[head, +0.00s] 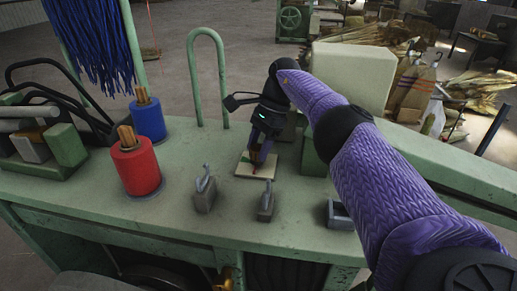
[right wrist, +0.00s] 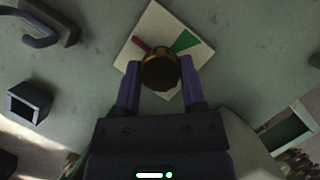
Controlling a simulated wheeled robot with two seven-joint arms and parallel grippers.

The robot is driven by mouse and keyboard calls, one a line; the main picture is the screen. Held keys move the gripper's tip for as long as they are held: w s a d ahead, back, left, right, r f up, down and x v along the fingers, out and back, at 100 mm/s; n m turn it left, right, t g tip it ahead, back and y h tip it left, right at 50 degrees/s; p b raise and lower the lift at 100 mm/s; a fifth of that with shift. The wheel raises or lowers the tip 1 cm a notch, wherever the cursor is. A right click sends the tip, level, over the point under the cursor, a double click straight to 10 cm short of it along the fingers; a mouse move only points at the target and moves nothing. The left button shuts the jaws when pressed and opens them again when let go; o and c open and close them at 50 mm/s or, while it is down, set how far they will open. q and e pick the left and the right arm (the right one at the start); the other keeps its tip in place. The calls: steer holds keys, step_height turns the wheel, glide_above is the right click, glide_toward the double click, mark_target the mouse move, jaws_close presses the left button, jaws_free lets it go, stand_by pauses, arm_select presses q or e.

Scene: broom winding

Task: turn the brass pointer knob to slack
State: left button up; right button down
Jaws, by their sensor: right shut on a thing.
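The brass knob (right wrist: 160,70) stands on a square cream plate (right wrist: 150,22) in the right wrist view. The plate bears a green wedge (right wrist: 186,41) to the right of the knob and a red mark (right wrist: 141,46) to its left. My right gripper (right wrist: 160,78) is shut on the knob, one finger on each side. In the head view my right gripper (head: 259,152) reaches down over the plate (head: 244,168) on the green bench and mostly hides the knob. Which way the pointer faces I cannot tell. My left gripper is not in view.
Two grey levers (head: 205,190) (head: 265,203) stand in front of the plate. A red spool (head: 136,168) and a blue spool (head: 148,120) stand to the left. A green hoop (head: 193,62) rises behind. A small grey open box (head: 340,214) sits at right.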

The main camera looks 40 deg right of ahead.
mark_target(259, 146)
steer(key=shift+n, duration=0.3)
steer(key=shift+c, duration=0.9)
jaws_free()
step_height(259, 146, up, 6)
steer(key=shift+f+p, duration=0.1)
steer(key=shift+p, duration=0.45)
step_height(259, 146, up, 4)
steer(key=p, duration=0.4)
steer(key=shift+p, duration=0.45)
